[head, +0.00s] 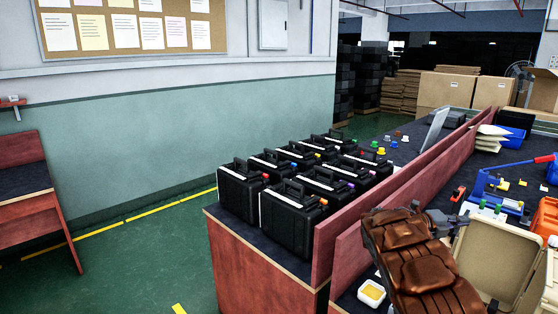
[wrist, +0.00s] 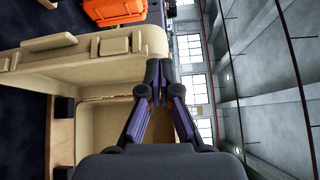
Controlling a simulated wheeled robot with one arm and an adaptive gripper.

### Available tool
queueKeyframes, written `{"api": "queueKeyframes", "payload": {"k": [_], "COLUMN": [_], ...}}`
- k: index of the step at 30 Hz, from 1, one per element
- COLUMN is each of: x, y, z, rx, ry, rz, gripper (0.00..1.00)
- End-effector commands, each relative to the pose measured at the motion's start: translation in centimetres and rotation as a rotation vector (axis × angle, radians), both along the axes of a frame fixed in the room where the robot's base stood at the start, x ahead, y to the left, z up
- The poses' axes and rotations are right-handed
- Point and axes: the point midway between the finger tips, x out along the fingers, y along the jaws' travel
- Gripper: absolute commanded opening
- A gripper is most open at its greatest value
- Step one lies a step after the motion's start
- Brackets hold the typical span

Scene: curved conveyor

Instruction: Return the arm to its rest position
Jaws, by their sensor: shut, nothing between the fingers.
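My gripper (wrist: 159,70) shows in the wrist view, its dark fingers drawn together at the tips. Nothing is held between them. Behind and to the left of the fingers is an open tan case (wrist: 75,62), with its raised lid and hollow body showing. The same tan case (head: 497,258) stands open at the lower right in the head view. I cannot tell if the fingers touch the case.
The green floor (head: 150,255) at left is clear.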

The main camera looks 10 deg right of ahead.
Motion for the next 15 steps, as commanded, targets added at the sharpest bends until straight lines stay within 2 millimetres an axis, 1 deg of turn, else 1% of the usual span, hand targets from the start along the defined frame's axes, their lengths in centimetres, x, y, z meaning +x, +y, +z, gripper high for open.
{"api": "queueKeyframes", "payload": {"k": [3, 5, 7, 11, 15], "x": [-2.4, -3.8, -5.6, -9.2, -13.0], "y": [0.6, 1.0, 1.5, 2.8, 4.6], "z": [1.6, 2.3, 3.1, 4.1, 4.7], "rx": [0.031, 0.052, 0.078, 0.124, 0.17], "ry": [-0.129, -0.212, -0.318, -0.514, -0.725], "rz": [-0.05, -0.081, -0.123, -0.208, -0.309], "gripper": [0.0, 0.0, 0.0, 0.0, 0.0]}}
